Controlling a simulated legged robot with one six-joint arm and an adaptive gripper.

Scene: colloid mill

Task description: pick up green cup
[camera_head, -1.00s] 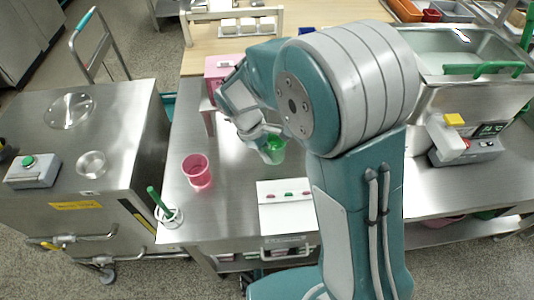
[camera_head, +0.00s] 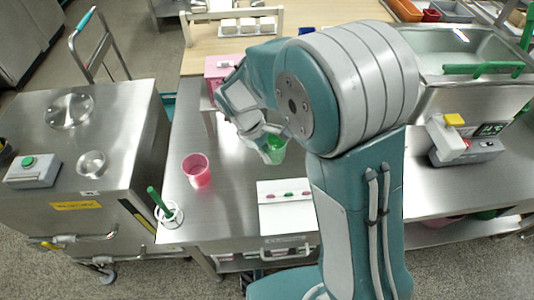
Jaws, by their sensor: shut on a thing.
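A green cup (camera_head: 276,149) stands on the steel table, partly hidden by my gripper and arm. My gripper (camera_head: 270,150) is at the cup, with a finger against its near left side. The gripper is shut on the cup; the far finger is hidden. I cannot tell whether the cup's base touches the table.
A pink cup (camera_head: 196,170) stands to the left of the gripper. A green-handled tool on a white base (camera_head: 166,208) is near the table's front left corner. A white panel with small coloured pieces (camera_head: 285,205) lies in front. A pink box (camera_head: 221,72) stands behind.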

